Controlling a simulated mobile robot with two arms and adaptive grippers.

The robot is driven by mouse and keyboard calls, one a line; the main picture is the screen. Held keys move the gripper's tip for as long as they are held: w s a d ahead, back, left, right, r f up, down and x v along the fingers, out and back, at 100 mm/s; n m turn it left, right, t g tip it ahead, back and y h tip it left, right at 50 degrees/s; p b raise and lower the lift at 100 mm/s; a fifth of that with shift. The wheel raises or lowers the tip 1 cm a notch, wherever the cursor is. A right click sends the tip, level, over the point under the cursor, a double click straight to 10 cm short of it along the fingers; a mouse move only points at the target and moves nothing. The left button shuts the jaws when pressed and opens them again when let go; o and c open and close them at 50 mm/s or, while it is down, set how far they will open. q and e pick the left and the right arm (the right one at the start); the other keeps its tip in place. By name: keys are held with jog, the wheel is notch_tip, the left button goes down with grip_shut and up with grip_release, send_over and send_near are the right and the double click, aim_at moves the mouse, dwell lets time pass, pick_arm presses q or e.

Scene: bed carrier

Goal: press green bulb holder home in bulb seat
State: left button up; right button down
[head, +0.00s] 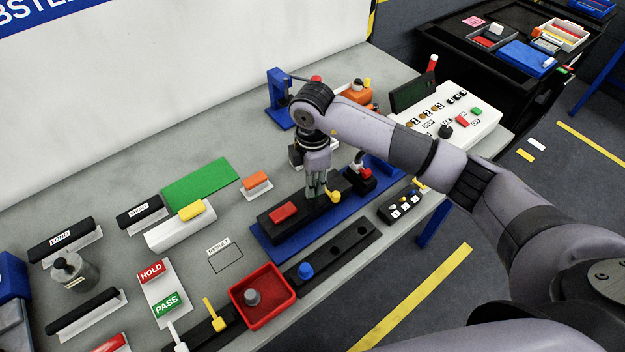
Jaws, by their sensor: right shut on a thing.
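My right gripper (317,190) points down over the black fixture block (263,222), which lies on a blue base plate (283,242). It is shut on a small green part between its fingers, which looks like the green bulb holder (312,187). The fingers hide most of the holder and the bulb seat under it. I cannot tell whether the holder is fully down in the seat. A red pad (283,212) is on the block left of the gripper, and a yellow knob (333,196) is right of it. My left gripper is not in view.
A black strip (335,252) with a blue knob (305,270) runs along the bench front. A red tray (262,321) holds a grey part. A control panel (485,122) and a blue press (277,98) stand behind. A green mat (200,184) lies left.

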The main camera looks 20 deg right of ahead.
jog(key=shift+f+b, duration=0.5)
jog(key=shift+f, duration=0.2)
jog(key=c, duration=1.4)
grip_release()
jog(key=shift+r, duration=0.15)
notch_tip(320, 180, up, 12)
